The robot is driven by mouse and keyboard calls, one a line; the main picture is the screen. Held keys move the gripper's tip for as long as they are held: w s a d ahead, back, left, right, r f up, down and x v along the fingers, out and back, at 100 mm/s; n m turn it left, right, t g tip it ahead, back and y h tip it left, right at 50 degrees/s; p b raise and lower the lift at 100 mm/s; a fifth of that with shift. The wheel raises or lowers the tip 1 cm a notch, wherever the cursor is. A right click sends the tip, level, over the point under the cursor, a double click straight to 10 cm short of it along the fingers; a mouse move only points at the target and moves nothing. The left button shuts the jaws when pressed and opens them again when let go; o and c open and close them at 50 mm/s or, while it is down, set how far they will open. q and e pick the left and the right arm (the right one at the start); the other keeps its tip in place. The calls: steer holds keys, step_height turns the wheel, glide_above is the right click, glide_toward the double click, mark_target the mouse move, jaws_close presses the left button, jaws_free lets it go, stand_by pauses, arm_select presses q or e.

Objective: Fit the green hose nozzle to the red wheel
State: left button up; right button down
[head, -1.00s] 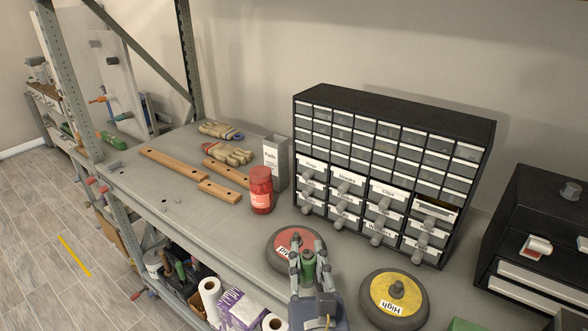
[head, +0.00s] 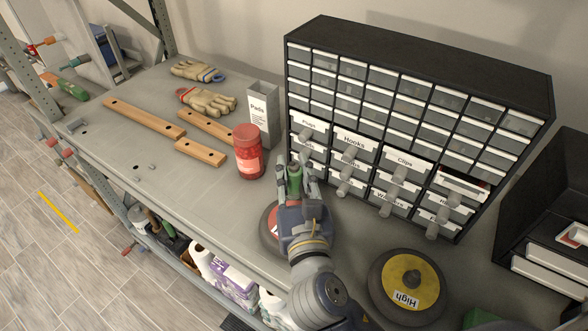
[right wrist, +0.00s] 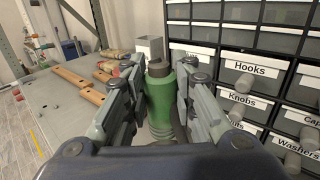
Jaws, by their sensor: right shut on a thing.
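My right gripper (head: 296,180) is shut on the green hose nozzle (head: 294,181). In the right wrist view the nozzle (right wrist: 159,105) stands upright between the two fingers, with a dark grey top. The red wheel (head: 268,228) lies flat on the bench, mostly hidden under my gripper and wrist. The nozzle is above or just beyond the wheel in the head view; whether they touch cannot be told. The yellow wheel (head: 381,275) marked "High" lies to the right. My left gripper is not in view.
A black drawer cabinet (head: 420,95) stands behind the gripper. A red-lidded jar (head: 248,152) and a grey "Pads" box (head: 262,112) are to its left. Wooden strips (head: 145,118) and gloves (head: 208,101) lie farther left. The bench's front left is mostly clear.

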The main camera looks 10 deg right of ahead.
mark_target(295, 198)
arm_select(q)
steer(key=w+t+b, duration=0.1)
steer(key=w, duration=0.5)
arm_select(e)
steer(key=f, duration=0.2)
steer(key=shift+w+f, duration=0.3)
steer(key=shift+w, duration=0.1)
steer(key=shift+f, duration=0.35)
step_height(295, 198, down, 2)
steer(key=shift+f+b, duration=0.25)
steer(key=shift+b, duration=0.7)
steer(key=shift+f+b, duration=0.3)
steer(key=shift+f, duration=0.2)
steer(key=shift+f+b, duration=0.45)
steer(key=shift+f, duration=0.3)
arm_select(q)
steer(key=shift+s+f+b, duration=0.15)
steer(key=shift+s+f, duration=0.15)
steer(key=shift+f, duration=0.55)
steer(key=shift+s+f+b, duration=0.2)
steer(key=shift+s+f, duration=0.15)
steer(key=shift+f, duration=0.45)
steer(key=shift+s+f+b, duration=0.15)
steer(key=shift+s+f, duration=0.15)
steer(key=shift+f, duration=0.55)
arm_select(e)
steer(key=shift+f, duration=0.85)
steer(key=shift+s+f, duration=0.1)
steer(key=shift+f, duration=0.1)
